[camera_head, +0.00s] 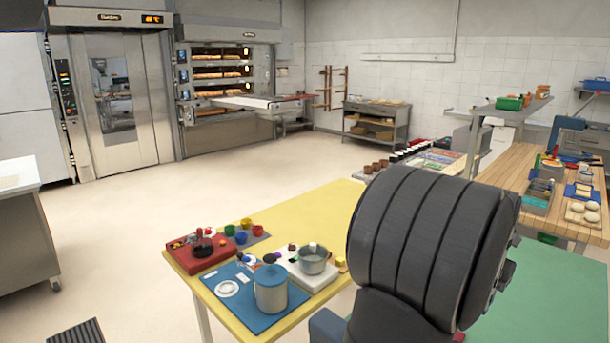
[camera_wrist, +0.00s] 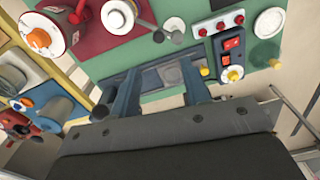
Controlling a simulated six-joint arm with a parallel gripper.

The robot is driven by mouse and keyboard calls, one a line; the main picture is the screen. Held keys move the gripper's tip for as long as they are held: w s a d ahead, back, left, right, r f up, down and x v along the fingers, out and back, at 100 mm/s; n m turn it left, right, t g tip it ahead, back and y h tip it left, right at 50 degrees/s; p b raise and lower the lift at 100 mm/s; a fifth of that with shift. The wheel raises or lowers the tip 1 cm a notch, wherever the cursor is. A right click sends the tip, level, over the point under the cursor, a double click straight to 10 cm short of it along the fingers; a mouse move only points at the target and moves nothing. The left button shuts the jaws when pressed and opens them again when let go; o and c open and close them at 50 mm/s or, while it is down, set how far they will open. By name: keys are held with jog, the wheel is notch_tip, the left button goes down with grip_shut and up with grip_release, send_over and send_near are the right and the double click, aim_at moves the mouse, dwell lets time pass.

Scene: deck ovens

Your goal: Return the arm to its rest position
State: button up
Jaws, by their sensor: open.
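My gripper (camera_wrist: 160,82) shows in the wrist view with its two blue-grey fingers apart and nothing held between them. A grey shape lies beyond the gap, over the green surface; I cannot tell what it is. In the head view, my dark ribbed arm (camera_head: 425,240) fills the lower right, in front of the yellow table and the green surface. The gripper's fingers cannot be made out there.
A switch panel (camera_wrist: 230,47) lies near the fingers in the wrist view. Deck ovens (camera_head: 222,75) stand at the back. Open floor (camera_head: 130,225) lies left.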

notch_tip(320, 180, down, 13)
jog(key=shift+f, duration=0.1)
jog(key=shift+s+d+r+m, duration=0.4)
jog(key=shift+d+r+m, duration=0.25)
jog(key=shift+m, duration=1.2)
jog(key=shift+s+d+r+m, duration=0.35)
jog(key=shift+d+r+m, duration=0.25)
jog(key=shift+m, duration=1.2)
jog(key=shift+s+d+r+m, duration=0.45)
jog(key=shift+r+m, duration=0.25)
jog(key=shift+m, duration=1.15)
